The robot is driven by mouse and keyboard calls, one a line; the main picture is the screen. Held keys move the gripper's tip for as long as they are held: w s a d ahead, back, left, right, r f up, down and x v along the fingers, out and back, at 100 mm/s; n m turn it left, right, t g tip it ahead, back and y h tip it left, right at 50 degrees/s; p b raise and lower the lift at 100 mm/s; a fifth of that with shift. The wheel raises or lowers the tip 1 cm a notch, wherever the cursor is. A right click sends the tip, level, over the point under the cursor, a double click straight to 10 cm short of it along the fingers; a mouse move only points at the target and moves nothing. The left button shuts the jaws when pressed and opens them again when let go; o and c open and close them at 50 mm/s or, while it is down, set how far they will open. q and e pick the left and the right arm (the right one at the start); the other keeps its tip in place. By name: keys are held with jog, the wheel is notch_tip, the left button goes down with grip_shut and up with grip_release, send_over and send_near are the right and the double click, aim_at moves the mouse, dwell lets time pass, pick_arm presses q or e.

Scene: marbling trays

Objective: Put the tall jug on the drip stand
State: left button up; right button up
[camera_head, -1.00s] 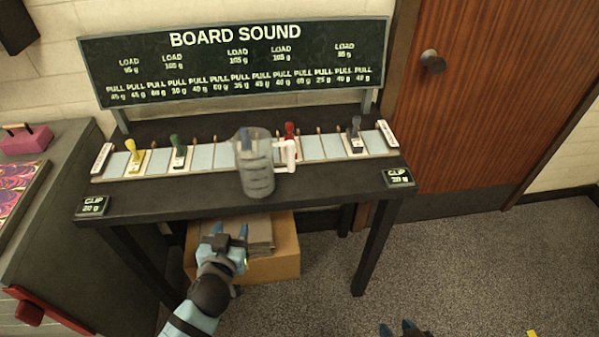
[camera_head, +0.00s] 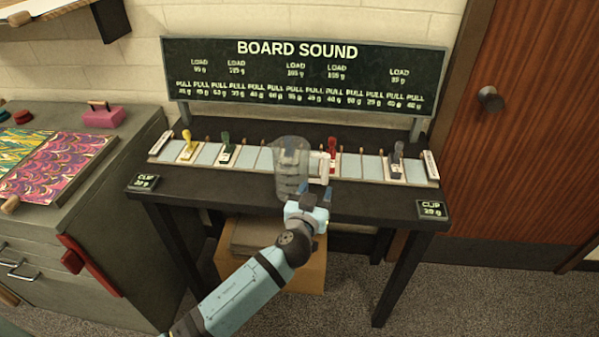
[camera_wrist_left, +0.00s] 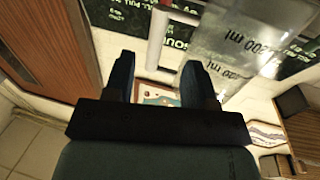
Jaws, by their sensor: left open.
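The tall jug (camera_head: 291,170) is clear grey with a pale handle (camera_head: 325,168) on its right side. It stands upright on the dark table in the head view. In the left wrist view the jug (camera_wrist_left: 232,45) shows close up with printed volume marks, beside the right-hand finger. A pale upright bar, apparently its handle (camera_wrist_left: 157,40), shows between and beyond the fingertips. My left gripper (camera_head: 316,194) is open in front of the jug's lower right side; its fingers also show apart in the left wrist view (camera_wrist_left: 160,64). I cannot make out a drip stand. My right gripper is out of view.
The dark table (camera_head: 240,192) bears a pale strip with yellow, green, red and grey clips behind the jug. A sign board (camera_head: 300,75) stands at its back. A grey cabinet (camera_head: 95,210) with marbled sheets is at left. A cardboard box (camera_head: 305,270) is below.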

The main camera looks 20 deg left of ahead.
aim_at(324, 175)
pick_arm(q)
jog(key=w+p, duration=0.1)
jog(key=w, duration=0.5)
jog(key=shift+w+a+r, duration=0.1)
jog(key=shift+w, duration=0.2)
grip_shut()
